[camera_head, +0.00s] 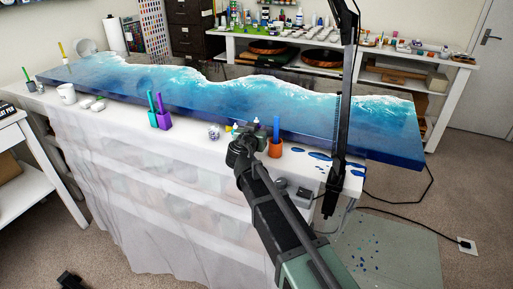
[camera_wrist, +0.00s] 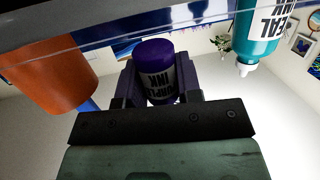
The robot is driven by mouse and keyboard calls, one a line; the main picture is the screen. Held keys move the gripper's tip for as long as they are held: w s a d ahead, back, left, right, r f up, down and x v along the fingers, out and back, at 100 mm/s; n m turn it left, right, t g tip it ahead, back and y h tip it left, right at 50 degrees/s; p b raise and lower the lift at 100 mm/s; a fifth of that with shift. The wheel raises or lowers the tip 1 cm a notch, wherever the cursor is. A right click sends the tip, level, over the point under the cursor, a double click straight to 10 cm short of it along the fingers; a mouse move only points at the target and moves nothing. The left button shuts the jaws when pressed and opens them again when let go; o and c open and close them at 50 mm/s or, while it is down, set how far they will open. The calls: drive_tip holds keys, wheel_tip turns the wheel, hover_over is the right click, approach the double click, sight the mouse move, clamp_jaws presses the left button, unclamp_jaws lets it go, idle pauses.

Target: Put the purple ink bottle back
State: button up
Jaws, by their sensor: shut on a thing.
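The purple ink bottle (camera_wrist: 157,75) sits between the two fingers of my gripper (camera_wrist: 160,88) in the wrist view, with its label facing the camera and printed upside down in the picture. My gripper is shut on it. In the head view my gripper (camera_head: 244,143) is at the front edge of the table, left of the orange cup, and hides the purple bottle. A teal ink bottle (camera_wrist: 262,32) with a white nozzle shows to the right in the wrist view. I cannot tell whether the purple bottle touches the table.
An orange cup (camera_head: 275,148) holding a blue stick stands close to my gripper; it also shows in the wrist view (camera_wrist: 45,75). Purple and green holders (camera_head: 159,119) stand farther left. The blue resin slab (camera_head: 200,95) lies behind. A black upright stand (camera_head: 344,110) rises at right.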

wheel_tip(320, 180, down, 4)
drive_tip(key=b, duration=0.2)
drive_tip(key=shift+b, duration=0.4)
drive_tip(key=shift+r+p, duration=0.25)
drive_tip(key=shift+p, duration=0.05)
drive_tip(key=shift+f, duration=0.25)
drive_tip(key=o, duration=0.9)
drive_tip(key=shift+r, duration=0.1)
drive_tip(key=shift+r, duration=0.25)
drive_tip(key=p+v, duration=0.2)
drive_tip(key=v, duration=1)
drive_tip(key=shift+f, duration=0.1)
